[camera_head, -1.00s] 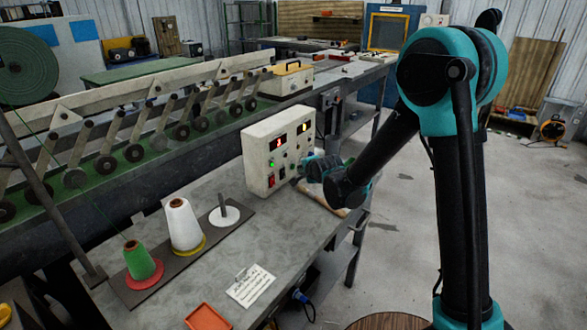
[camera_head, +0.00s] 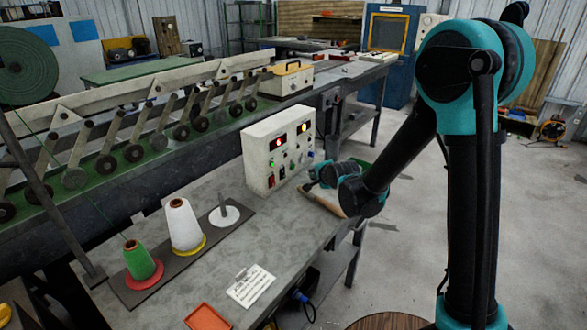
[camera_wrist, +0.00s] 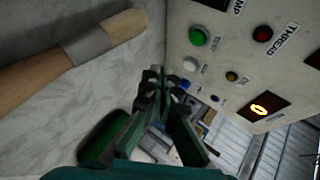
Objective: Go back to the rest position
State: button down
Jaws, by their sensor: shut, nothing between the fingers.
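My gripper (camera_head: 309,186) is just right of the front of the white control box (camera_head: 278,148), low over the bench (camera_head: 215,265). It is apart from the box. In the wrist view its dark fingers (camera_wrist: 155,76) are closed together with nothing between them. The box's panel (camera_wrist: 228,60) fills the upper right there, with a green button, a white button, a red lamp, a label reading THREAD and a lit orange display. My teal and black arm stands at the right of the head view, with its elbow bent over the floor.
A wooden-handled tool (camera_wrist: 65,62) lies on the bench near my gripper. Green (camera_head: 141,263) and white (camera_head: 183,225) thread cones, a paper card (camera_head: 250,287) and an orange tray (camera_head: 208,317) occupy the bench.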

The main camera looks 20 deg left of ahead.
dwell(0.4)
jog(key=d, duration=0.4)
jog(key=s+d+n+h, duration=0.1)
jog(key=d, duration=0.3)
jog(key=s+d+r+n+h, duration=0.1)
jog(key=d, duration=0.3)
jog(key=shift+g, duration=0.3)
jog(key=s+d+f+n+g+h, duration=0.2)
jog(key=s+d+n, duration=0.1)
jog(key=s+d, duration=0.9)
jog(key=s+d+f+n+g+h, duration=0.2)
jog(key=s+d+n, duration=0.2)
jog(key=s+d, duration=0.8)
jog(key=d, duration=0.3)
jog(key=shift+s+f+g+h, duration=0.2)
jog(key=shift+f+g+h, duration=0.1)
jog(key=shift+f+h, duration=0.1)
